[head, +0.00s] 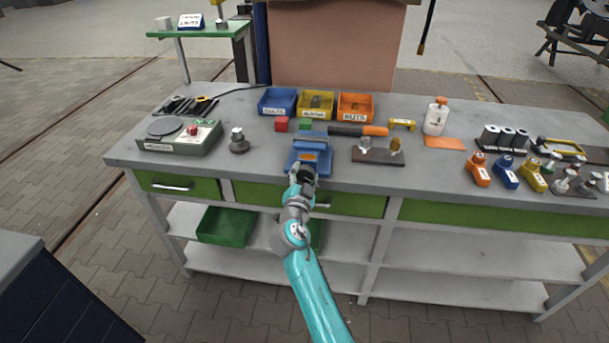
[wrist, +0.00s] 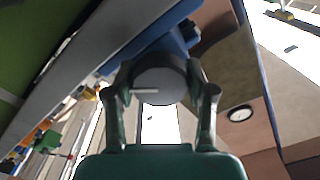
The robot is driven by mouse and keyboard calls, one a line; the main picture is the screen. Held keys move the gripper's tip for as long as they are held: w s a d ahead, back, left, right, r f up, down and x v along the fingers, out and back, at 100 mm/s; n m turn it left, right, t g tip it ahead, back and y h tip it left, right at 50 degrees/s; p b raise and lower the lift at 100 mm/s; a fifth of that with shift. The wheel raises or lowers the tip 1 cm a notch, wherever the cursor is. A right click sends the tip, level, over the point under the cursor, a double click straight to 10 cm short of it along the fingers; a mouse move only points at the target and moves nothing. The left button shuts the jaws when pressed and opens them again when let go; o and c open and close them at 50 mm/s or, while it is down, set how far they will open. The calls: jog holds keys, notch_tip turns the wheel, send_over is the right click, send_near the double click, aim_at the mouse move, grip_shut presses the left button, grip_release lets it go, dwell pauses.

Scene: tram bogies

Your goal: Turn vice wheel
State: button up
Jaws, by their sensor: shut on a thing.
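The blue vice (head: 310,152) stands at the front edge of the grey workbench (head: 240,178), near its middle. In the wrist view the vice body (wrist: 165,45) shows behind its wheel. The vice wheel (wrist: 158,82) is a dark grey round disc with a pale line on its face. My gripper (head: 303,172) is at the front of the vice, and my arm reaches up to it from below. In the wrist view my gripper (wrist: 160,92) has one finger on each side of the wheel and is shut on it. In the head view the gripper mostly hides the wheel.
Blue (head: 278,101), yellow (head: 316,104) and orange (head: 355,106) bins stand behind the vice. A hammer with an orange handle end (head: 374,131) lies close behind it. A brown board with fittings (head: 378,156) is to the right. Green drawers (head: 262,193) are below the bench top.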

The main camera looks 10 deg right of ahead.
jog(key=n, duration=0.8)
jog(key=shift+n, duration=0.3)
jog(key=n, duration=0.4)
jog(key=shift+n, duration=0.3)
jog(key=n, duration=0.3)
jog(key=shift+n, duration=0.3)
jog(key=n, duration=0.4)
jog(key=shift+n, duration=0.3)
jog(key=n, duration=1.2)
jog(key=shift+n, duration=0.3)
jog(key=n, duration=1.4)
jog(key=shift+f+n, duration=0.1)
jog(key=shift+n, duration=2.3)
